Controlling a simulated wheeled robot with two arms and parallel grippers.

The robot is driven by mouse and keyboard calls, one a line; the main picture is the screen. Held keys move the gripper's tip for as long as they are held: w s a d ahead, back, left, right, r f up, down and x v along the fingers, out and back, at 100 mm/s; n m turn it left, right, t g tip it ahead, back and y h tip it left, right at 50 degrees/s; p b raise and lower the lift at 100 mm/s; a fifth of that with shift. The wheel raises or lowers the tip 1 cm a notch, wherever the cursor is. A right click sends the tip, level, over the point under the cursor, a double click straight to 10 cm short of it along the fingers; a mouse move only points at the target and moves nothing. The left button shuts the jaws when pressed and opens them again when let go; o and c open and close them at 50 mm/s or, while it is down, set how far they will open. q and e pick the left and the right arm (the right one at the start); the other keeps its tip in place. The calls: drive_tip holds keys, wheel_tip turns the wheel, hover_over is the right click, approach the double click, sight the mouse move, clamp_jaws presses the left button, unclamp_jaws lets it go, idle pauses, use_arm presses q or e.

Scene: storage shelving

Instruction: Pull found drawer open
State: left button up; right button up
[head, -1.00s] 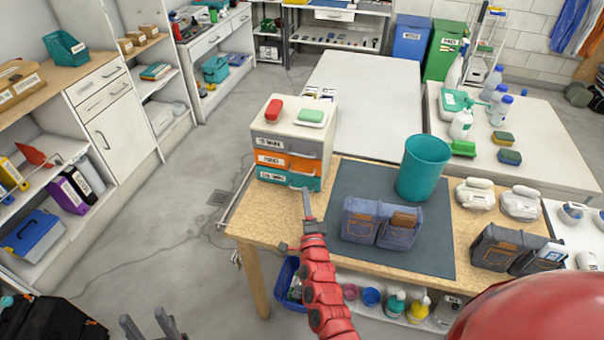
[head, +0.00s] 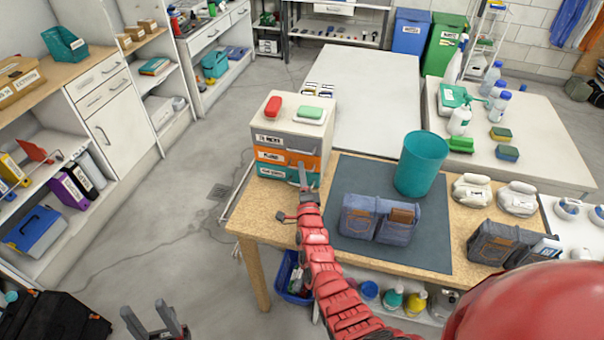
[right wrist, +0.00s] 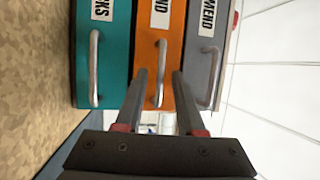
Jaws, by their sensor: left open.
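A small three-drawer unit stands on the wooden workbench, with grey, orange and teal fronts. The middle orange drawer (head: 286,159) is shut; its label ends in "ND" in the right wrist view, where the orange front (right wrist: 165,20) has a vertical silver handle (right wrist: 161,75). My right gripper (head: 302,170) is in front of the unit's lower drawers. In the right wrist view its two fingers (right wrist: 159,73) are apart, one on each side of the orange handle; I cannot tell whether they touch it. My left gripper (head: 153,318) is open and empty at the bottom left, over the floor.
The teal drawer (head: 283,173) and grey drawer (head: 285,141) are shut beside the orange one. A red item (head: 273,106) and a green-topped item (head: 309,112) lie on top. A teal bin (head: 421,165) and denim pouches (head: 379,218) stand on the dark mat.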

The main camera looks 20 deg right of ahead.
clamp_jaws()
idle(1.2)
